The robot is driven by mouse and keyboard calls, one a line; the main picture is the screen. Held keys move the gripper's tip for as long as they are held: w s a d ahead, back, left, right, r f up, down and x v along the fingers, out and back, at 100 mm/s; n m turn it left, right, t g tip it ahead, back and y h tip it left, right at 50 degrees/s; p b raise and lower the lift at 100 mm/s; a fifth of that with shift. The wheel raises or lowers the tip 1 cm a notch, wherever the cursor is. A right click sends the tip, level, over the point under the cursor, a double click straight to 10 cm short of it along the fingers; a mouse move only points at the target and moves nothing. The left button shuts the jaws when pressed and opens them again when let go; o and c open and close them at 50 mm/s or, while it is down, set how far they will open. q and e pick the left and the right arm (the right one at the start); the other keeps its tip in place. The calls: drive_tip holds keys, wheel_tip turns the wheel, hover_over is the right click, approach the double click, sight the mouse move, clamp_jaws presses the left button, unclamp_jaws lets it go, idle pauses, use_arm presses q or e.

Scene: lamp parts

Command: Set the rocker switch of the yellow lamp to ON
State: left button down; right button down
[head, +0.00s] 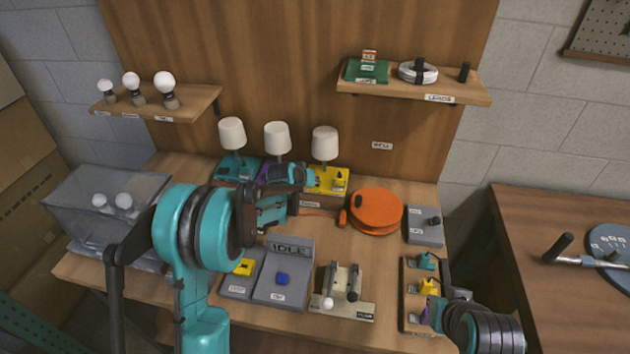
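The yellow lamp (335,184) stands at the back of the table, the rightmost of three lamps, with a white shade (325,143) on top. A small dark switch (339,176) shows on the right part of its base; its setting is too small to read. My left gripper (312,178) reaches in from the left, with its tip at the left side of the yellow base. Contact and finger opening cannot be told. My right gripper (432,309) is low at the right, by the wooden plug board (411,303); its fingers are largely hidden.
A teal lamp (232,135) and a purple lamp (277,138) stand left of the yellow one. An orange cable reel (377,210) and a grey box (425,226) lie to the right. An "IDLE" station (285,274) and a lever fixture (342,292) stand in front.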

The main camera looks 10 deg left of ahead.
use_arm(q)
drive_tip(key=shift+s+a+f, duration=0.1)
drive_tip(key=shift+a+f, duration=0.2)
drive_tip(key=shift+a, duration=0.25)
drive_tip(key=shift+r, duration=0.1)
drive_tip(key=shift+r+p, duration=0.3)
drive_tip(key=s+r+p, duration=0.4)
drive_tip(key=s+r, duration=0.3)
drive_tip(key=r, duration=0.3)
drive_tip(key=shift+d+r+p, duration=0.15)
drive_tip(key=shift+r+p, duration=0.2)
drive_tip(key=shift+p, duration=0.05)
